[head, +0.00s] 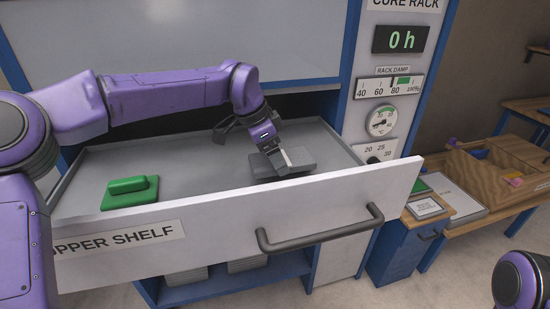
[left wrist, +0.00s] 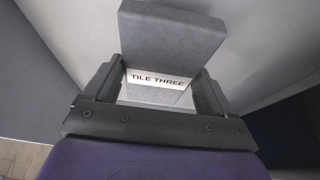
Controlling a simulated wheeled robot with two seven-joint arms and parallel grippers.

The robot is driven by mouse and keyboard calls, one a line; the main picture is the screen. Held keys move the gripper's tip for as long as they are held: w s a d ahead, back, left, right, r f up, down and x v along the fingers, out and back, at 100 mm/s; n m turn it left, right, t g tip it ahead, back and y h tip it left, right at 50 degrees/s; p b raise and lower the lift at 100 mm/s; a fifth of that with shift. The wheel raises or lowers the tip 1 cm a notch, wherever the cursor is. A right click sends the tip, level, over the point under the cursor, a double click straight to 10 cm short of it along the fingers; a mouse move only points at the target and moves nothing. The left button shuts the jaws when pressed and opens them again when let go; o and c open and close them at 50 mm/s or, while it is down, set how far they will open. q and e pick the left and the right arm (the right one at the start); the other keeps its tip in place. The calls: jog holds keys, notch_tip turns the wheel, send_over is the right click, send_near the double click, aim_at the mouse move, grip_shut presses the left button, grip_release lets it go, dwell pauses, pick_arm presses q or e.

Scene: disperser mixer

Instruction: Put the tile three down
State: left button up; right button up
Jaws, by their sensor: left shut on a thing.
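Tile three (head: 296,163) is a grey slab in the pulled-out upper shelf drawer, right of its middle, close behind the white front. My left gripper (head: 276,157) reaches down over the drawer and is shut on the tile's raised handle. My right gripper is out of view.
A green tile with a handle (head: 130,191) lies at the drawer's left. The grey drawer floor (head: 210,165) is bare between the tiles. The white front panel (head: 225,228) has a bar handle (head: 320,232). A gauge panel (head: 385,120) stands right; a wooden bench (head: 480,190) lies beyond.

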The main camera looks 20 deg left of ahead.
pick_arm(q)
jog(key=f, duration=0.1)
jog(key=f+p, duration=0.1)
jog(key=shift+s+f, duration=0.2)
jog(key=shift+f, duration=0.15)
jog(key=shift+w+f, duration=0.1)
jog(key=shift+w, duration=0.1)
jog(key=o, duration=1.2)
jog(key=shift+f, duration=0.1)
jog(key=shift+c, duration=0.2)
jog(key=shift+o, duration=0.6)
jog(key=shift+s+d+r, duration=0.1)
jog(key=shift+s+r, duration=0.1)
jog(key=shift+r, duration=0.25)
jog(key=b+v, duration=0.2)
jog(key=v, duration=0.8)
jog(key=shift+s+r, duration=0.1)
jog(key=shift+r, duration=0.2)
jog(key=shift+a+r, duration=0.35)
